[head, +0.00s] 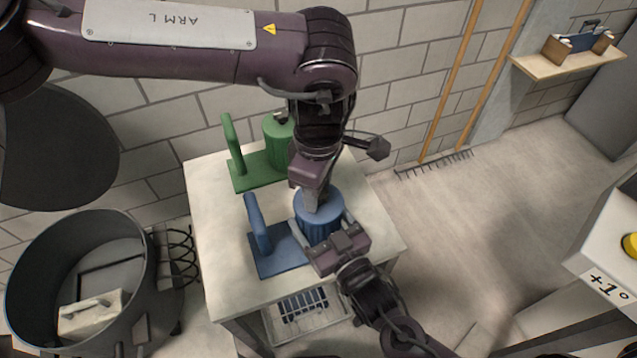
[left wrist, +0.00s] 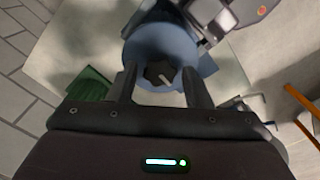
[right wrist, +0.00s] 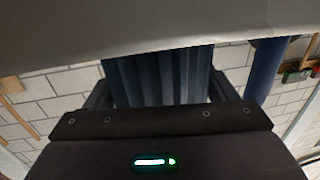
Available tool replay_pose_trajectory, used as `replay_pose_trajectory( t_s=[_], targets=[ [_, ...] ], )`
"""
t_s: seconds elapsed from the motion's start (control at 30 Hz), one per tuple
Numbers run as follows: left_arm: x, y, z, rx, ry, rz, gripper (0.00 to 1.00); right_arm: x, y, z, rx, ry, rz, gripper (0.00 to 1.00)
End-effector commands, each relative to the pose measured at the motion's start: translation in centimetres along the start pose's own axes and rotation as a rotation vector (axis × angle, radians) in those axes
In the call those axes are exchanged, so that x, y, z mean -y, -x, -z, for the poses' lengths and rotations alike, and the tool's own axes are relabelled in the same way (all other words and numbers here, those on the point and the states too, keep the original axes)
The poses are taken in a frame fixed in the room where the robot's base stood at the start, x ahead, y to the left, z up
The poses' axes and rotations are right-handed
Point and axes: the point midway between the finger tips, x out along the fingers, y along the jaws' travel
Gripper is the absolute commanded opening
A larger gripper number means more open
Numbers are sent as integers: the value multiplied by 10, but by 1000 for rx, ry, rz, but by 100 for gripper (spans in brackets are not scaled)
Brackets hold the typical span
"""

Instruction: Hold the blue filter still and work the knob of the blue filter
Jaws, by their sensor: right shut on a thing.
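The blue filter (head: 313,230) stands on the pale table (head: 225,215), with a ribbed body beside a blue base and upright handle (head: 257,224). My right gripper (head: 325,230) is shut on its ribbed body from the front; the right wrist view shows the blue ribs (right wrist: 158,78) between the fingers. My left gripper (head: 317,203) points down over the filter's top. In the left wrist view the dark knob (left wrist: 158,74) with a pale mark sits between its open fingers (left wrist: 160,88), with a gap on each side. The knob is hidden in the head view.
A green filter (head: 275,150) with its own handle stands behind the blue one on the table. A grey drum (head: 75,285) stands at the left. A rake (head: 435,165) leans by the wall. The floor right of the table is clear.

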Motion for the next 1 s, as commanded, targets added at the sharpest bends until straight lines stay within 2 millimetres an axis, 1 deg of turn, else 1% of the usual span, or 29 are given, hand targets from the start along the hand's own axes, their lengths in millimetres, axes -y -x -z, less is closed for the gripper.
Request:
replay_pose_trajectory(
  t_s=[0.03, 0.23, 0.27, 0.47, 0.67, 0.87, 1.0],
  targets=[
    [0, 0, 0, 0, 0, 0, 38, 0, 0, 0, 0, 0, 0, 40],
    [0, 0, 0, 0, 0, 0, 12, 0, 0, 0, 0, 0, 0, 40],
    [0, 0, 0, 0, 0, 0, 11, 0, 0, 0, 0, 0, 0, 40],
    [0, 0, 0, 0, 16, 0, 11, 0, 0, 0, 0, 0, 0, 40],
    [0, 0, 0, 1, 94, 0, 11, 0, 0, 0, 0, 0, 0, 40],
    [0, 0, -1, 3, 244, -1, 11, 0, 0, 0, 0, 0, 0, 40],
    [0, 0, -1, 4, 375, 0, 11, 0, 0, 0, 0, 0, 0, 40]
  ],
)
